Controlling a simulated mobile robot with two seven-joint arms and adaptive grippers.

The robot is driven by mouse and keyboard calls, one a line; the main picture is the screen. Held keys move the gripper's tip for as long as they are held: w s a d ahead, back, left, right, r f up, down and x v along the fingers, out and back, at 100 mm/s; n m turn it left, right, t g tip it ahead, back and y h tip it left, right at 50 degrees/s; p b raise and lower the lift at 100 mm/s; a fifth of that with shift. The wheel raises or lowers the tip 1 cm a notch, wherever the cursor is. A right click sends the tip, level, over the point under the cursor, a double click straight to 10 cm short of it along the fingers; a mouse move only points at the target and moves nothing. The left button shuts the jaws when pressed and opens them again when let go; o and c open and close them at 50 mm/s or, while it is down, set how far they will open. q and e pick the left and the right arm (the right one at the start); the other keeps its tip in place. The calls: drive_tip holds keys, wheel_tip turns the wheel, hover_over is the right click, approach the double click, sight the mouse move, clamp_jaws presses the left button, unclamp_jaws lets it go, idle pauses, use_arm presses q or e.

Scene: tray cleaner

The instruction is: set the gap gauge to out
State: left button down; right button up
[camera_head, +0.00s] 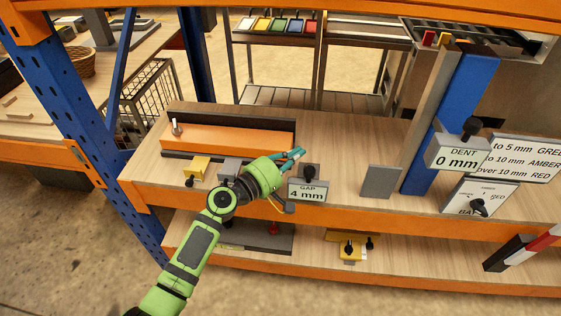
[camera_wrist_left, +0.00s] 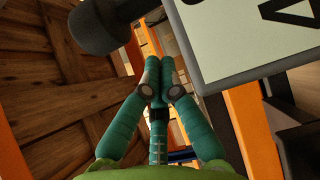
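The gap gauge (camera_head: 306,194) is a grey box with a white face reading "GAP 4 mm". It stands at the front edge of the wooden shelf, with a black knob (camera_head: 310,172) on its top. In the left wrist view the gauge's pale face (camera_wrist_left: 240,40) fills the upper right, and a dark rounded knob (camera_wrist_left: 98,28) shows at upper left. My left gripper (camera_head: 299,153) is just behind and left of the knob. Its teal fingers (camera_wrist_left: 153,62) come together with nothing seen between them. Contact with the gauge cannot be told. My right gripper is out of view.
A dent gauge (camera_head: 457,153) reading "0 mm" and a sign with colour limits (camera_head: 523,158) stand at right. An orange tray (camera_head: 230,138) lies behind my arm, with a yellow block (camera_head: 196,168) in front. A blue post (camera_head: 445,125) rises right of the gauge.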

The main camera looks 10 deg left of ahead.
sight(309, 169)
use_arm(q)
drive_tip(key=s+p, duration=0.1)
drive_tip(key=s, duration=0.1)
drive_tip(key=s+d+p, duration=0.1)
drive_tip(key=shift+s, duration=0.35)
